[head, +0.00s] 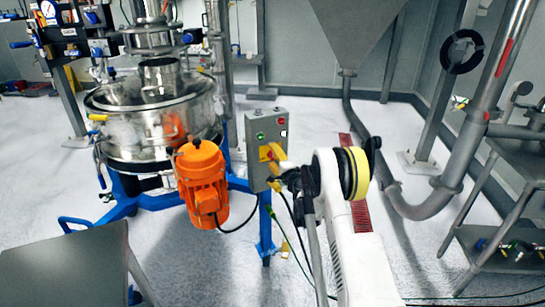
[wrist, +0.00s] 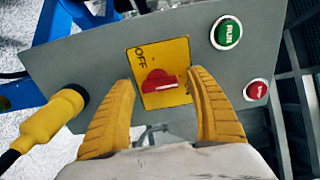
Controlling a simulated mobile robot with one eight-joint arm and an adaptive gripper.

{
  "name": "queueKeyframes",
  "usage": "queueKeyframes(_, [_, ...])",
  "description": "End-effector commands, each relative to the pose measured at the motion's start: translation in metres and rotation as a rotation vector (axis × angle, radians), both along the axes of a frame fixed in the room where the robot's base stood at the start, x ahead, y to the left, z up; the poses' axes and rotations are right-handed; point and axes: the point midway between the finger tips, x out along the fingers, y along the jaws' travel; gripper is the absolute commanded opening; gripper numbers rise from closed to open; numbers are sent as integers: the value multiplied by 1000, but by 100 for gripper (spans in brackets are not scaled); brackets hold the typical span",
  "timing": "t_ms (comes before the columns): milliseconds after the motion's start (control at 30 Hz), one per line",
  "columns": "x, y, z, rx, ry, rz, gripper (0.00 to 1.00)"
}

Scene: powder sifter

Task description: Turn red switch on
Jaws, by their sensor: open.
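The red switch (wrist: 160,82) is a red knob on a yellow plate (wrist: 178,52) marked OFF near its upper left corner. It is mounted on a grey control box (head: 262,178), which also fills much of the wrist view (wrist: 85,55). My gripper (wrist: 161,79) is open, with one yellow finger on each side of the knob. I cannot tell whether either finger touches it. In the head view my gripper (head: 273,160) is at the box front and hides most of the switch.
A green RUN button (wrist: 227,33) and a red button (wrist: 257,90) sit right of the switch. A yellow cable plug (wrist: 52,118) juts out at the left. An orange motor (head: 202,183) and steel sifter (head: 150,125) stand left of the box.

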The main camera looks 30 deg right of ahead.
Motion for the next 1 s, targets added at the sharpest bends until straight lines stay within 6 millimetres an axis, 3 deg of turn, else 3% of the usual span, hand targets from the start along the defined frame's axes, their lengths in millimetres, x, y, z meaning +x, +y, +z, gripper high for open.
queueKeyframes(167, [-21, 0, 0, 0, 0, -2, 65])
queueKeyframes(400, [-75, 2, 0, 0, 0, -2, 65])
queueKeyframes(600, [-108, 4, 0, 0, 0, 0, 65])
queueKeyframes(1000, [-119, 4, 0, 0, 0, 0, 65])
